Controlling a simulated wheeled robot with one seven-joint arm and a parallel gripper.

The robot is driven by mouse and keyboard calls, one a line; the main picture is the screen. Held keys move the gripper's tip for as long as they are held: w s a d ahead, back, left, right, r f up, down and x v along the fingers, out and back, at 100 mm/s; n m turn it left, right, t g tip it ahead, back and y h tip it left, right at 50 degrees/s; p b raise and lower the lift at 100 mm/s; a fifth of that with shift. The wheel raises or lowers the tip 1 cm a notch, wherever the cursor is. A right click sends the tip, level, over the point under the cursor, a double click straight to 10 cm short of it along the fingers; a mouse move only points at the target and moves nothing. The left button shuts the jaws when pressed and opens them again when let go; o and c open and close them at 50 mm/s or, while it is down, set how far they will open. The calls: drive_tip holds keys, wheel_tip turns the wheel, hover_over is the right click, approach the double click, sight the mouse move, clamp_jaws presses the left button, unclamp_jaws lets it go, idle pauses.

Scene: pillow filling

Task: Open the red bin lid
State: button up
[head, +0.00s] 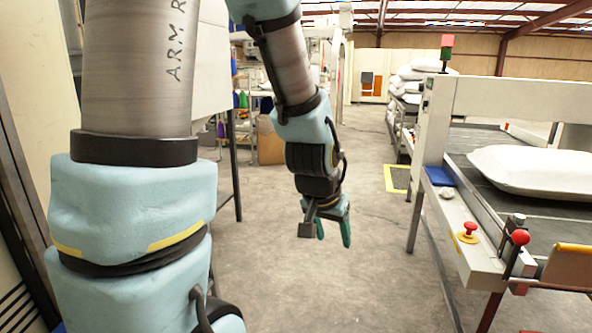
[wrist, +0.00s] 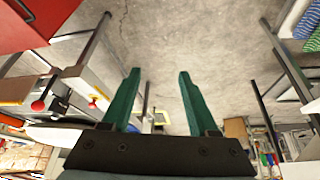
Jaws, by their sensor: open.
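A red, flat-sided object (wrist: 35,22) shows at the top left corner of the wrist view, cut off by the frame. It may be the red bin, but I cannot tell its lid from its body. No red bin is clearly visible in the head view. My gripper (head: 334,237) hangs in mid-air over the open floor, left of the machine, with its green fingers pointing down. In the wrist view my gripper (wrist: 158,76) has its fingers spread apart with nothing between them. It is apart from the red object.
A conveyor machine (head: 432,130) stands at the right with a white pillow (head: 535,168) on its belt and red knobs (head: 520,237) on its front. White sacks (head: 408,78) are stacked behind. Shelving (head: 245,85) stands at the back left. The concrete floor (head: 300,270) between is clear.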

drive_tip(key=a+r+n+g+y, duration=0.1)
drive_tip(key=a+n+y, duration=0.1)
drive_tip(key=a, duration=0.9)
drive_tip(key=shift+n+g+p, duration=0.3)
drive_tip(key=shift+n+p, duration=0.15)
drive_tip(key=shift+n, duration=0.15)
drive_tip(key=a, duration=0.2)
drive_tip(key=s+a+n, duration=0.1)
drive_tip(key=a, duration=0.1)
drive_tip(key=s+a+n+g, duration=0.1)
drive_tip(key=a, duration=0.1)
drive_tip(key=shift+s+a+r+y, duration=0.1)
drive_tip(key=shift+s+r+y, duration=0.1)
drive_tip(key=shift+y, duration=0.2)
drive_tip(key=shift+c, duration=1)
